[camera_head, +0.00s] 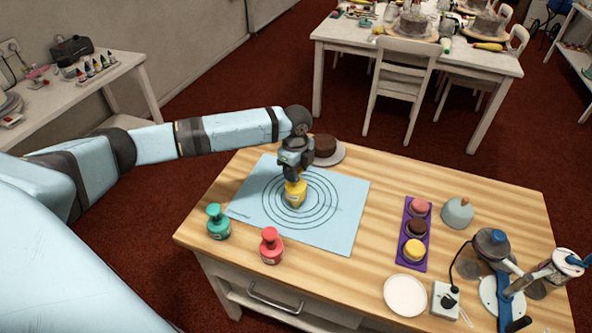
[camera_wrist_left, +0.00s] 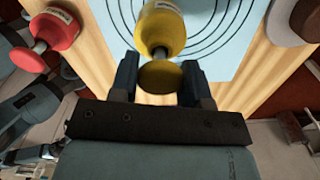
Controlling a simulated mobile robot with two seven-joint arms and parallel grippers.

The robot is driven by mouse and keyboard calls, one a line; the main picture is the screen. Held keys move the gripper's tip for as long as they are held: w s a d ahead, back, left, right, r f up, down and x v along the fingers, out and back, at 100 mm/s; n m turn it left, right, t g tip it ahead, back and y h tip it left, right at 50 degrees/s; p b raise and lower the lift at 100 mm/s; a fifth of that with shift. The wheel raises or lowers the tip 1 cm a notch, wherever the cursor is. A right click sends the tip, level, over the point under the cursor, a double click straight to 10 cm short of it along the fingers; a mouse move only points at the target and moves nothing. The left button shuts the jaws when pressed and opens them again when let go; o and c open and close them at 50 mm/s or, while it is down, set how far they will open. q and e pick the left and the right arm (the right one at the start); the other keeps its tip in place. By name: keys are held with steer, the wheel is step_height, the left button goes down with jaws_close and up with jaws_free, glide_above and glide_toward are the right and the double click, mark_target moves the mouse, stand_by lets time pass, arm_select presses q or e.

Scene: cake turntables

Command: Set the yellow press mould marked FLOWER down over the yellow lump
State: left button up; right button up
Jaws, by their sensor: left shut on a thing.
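My left gripper (camera_head: 294,177) points down over the ringed circles of the blue mat (camera_head: 345,205), shut on the yellow press mould (camera_head: 296,194). In the left wrist view the mould's round knob (camera_wrist_left: 160,76) sits between the two fingers, and its body (camera_wrist_left: 162,28) lies beyond. The mould looks upright near the centre of the rings. Its marking cannot be read. I cannot tell whether the mould touches anything beneath. My right gripper is not in view.
A teal press mould (camera_head: 219,224) and a red one (camera_head: 271,248) stand at the mat's front edge. A brown cake (camera_head: 324,146) is behind the gripper.

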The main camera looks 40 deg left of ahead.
mark_target(296, 192)
arm_select(q)
steer(key=shift+f+b, duration=0.3)
steer(key=shift+f, duration=0.1)
steer(key=shift+r+p, duration=0.1)
steer(key=shift+p, duration=0.55)
steer(key=shift+f, duration=0.45)
steer(key=shift+f+b, duration=0.4)
steer(key=shift+f, duration=1.1)
steer(key=o, duration=1.7)
steer(key=shift+r, duration=0.1)
